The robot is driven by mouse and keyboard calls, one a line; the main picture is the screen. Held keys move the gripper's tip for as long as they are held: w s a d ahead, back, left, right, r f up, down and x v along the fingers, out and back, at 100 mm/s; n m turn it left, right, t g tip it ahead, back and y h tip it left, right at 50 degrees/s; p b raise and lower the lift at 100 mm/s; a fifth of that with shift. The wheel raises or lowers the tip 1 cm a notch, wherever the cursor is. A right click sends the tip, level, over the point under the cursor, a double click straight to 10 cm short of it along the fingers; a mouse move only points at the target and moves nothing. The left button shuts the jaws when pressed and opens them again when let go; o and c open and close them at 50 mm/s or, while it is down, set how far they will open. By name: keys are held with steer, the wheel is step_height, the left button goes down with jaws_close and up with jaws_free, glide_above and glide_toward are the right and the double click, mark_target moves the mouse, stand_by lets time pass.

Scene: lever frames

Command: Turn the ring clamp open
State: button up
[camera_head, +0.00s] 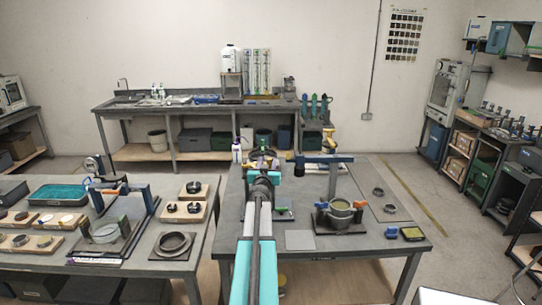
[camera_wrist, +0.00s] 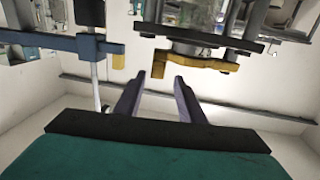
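A yellow lever (camera_wrist: 195,62) reaches across the upper middle of the wrist view from a dark mechanism; its hooked left end shows just beyond my fingertips. I cannot tell for sure that this lever belongs to the ring clamp. My gripper (camera_wrist: 157,82) is open, with its two dark fingers apart and nothing held between them. In the head view my arm stretches over the middle table and hides most of the lever's mount. A blue bar (camera_wrist: 68,44) with a yellow end stands left of the fingers; this blue bar also shows in the head view (camera_head: 325,158).
The middle table (camera_head: 300,240) carries a round pot-like fixture (camera_head: 340,208) with orange and blue parts at right. A grey square plate (camera_head: 300,240) lies in front. The left table holds a teal tray (camera_head: 60,194) and several boards with rings.

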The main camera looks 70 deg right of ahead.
steer(key=shift+d, duration=0.2)
steer(key=shift+x, duration=3.6)
steer(key=shift+c, duration=0.2)
jaws_close()
